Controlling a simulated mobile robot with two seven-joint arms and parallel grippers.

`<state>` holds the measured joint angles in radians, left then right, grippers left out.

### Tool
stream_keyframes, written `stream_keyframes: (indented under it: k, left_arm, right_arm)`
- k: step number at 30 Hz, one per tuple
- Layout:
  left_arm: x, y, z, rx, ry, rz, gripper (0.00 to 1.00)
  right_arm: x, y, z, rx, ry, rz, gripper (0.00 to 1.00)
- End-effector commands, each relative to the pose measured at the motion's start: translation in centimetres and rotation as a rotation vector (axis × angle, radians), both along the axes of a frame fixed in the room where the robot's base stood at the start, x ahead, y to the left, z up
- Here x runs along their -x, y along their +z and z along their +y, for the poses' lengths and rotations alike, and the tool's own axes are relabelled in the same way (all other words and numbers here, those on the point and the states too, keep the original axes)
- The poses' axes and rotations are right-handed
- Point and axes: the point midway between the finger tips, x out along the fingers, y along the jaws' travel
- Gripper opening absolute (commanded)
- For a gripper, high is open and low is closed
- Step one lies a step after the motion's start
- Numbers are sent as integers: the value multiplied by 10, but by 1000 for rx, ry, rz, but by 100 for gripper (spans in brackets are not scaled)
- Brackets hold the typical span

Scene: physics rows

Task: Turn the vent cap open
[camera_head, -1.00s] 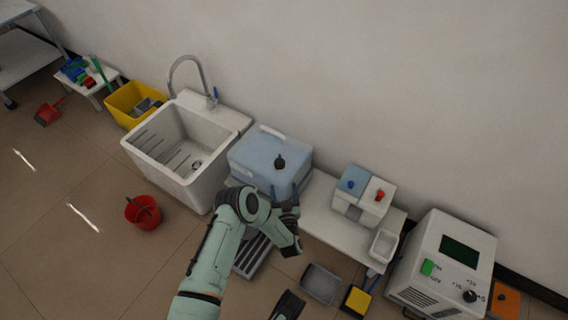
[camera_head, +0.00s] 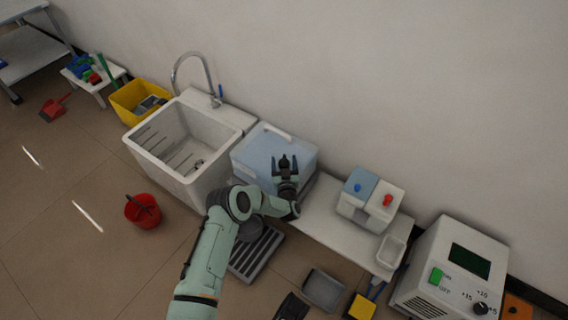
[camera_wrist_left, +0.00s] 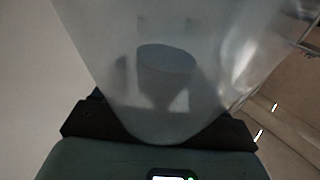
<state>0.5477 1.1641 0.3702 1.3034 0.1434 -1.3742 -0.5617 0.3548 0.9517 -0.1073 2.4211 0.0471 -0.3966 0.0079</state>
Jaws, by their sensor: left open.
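The vent cap (camera_head: 284,161) is a small dark knob on top of the pale blue container (camera_head: 252,152), beside the sink. My left gripper (camera_head: 286,162) is open at the cap, with its two dark fingers seen on either side of it. Whether the fingers touch the cap cannot be told. In the left wrist view a grey, cup-like round shape (camera_wrist_left: 167,68), probably the cap, shows in the middle against a pale surface. The gripper's dark body (camera_wrist_left: 95,122) runs along the bottom there. My right gripper is not in view.
A white sink (camera_head: 180,140) with a tall faucet stands left of the container. To the right are a dispenser with blue and red knobs (camera_head: 369,200), a small white dish (camera_head: 391,251) and a box with a dial (camera_head: 455,265). A red bucket (camera_head: 143,211) stands on the floor.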

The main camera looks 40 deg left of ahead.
Motion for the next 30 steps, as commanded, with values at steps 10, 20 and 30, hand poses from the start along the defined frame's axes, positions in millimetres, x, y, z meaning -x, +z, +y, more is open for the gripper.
stream_keyframes:
  k: [10,20,30]
  left_arm:
    - [0,0,0,0,0,0,20]
    - [1,1,0,-2,-49,1,21]
    - [1,1,0,-4,-266,2,21]
  right_arm:
    - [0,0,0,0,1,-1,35]
    - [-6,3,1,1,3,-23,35]
    - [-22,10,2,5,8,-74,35]
